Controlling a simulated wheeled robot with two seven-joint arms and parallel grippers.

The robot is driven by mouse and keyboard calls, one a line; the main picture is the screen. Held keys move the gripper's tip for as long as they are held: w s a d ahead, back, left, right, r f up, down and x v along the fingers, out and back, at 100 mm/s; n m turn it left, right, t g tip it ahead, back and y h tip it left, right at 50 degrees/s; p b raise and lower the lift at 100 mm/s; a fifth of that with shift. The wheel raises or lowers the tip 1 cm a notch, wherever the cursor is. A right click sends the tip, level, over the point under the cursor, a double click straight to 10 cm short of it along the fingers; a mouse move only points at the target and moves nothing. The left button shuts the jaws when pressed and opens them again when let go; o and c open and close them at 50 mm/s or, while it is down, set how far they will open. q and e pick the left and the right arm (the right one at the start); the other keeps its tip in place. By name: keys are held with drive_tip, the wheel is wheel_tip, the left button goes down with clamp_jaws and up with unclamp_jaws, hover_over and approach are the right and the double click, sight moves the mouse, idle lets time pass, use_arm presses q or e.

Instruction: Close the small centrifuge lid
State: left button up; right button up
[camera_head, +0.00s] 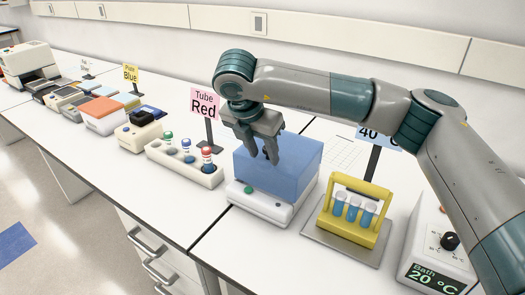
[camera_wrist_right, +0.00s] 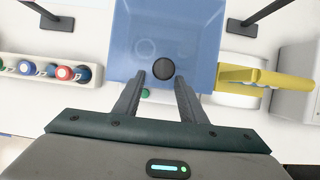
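The small centrifuge appears to be the device with a white base (camera_head: 262,206) and a translucent blue box-shaped lid (camera_head: 298,165). My right gripper (camera_head: 262,159) is over the front of the lid, pointing down. Its two fingers (camera_wrist_right: 160,79) are apart with nothing gripped, the dark round part showing between their tips. My left gripper is out of view.
A yellow tube rack (camera_head: 349,229) with blue tubes stands close right of the centrifuge. A white bath (camera_head: 436,262) is further right. A white holder (camera_head: 182,165) with coloured-cap tubes and a pink sign (camera_head: 205,103) are left. Bare table lies in front of the holder.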

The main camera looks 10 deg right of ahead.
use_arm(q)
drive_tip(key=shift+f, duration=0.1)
use_arm(e)
drive_tip(key=shift+s+f, duration=0.2)
drive_tip(key=shift+f, duration=0.25)
drive_tip(key=shift+r, duration=0.4)
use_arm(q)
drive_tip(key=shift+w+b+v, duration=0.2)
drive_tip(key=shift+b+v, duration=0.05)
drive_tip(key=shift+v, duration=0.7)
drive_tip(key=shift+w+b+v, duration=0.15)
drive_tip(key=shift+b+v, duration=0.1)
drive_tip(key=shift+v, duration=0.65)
use_arm(e)
drive_tip(key=v, duration=1.7)
drive_tip(key=shift+w+r, duration=0.25)
drive_tip(key=shift+r, duration=0.05)
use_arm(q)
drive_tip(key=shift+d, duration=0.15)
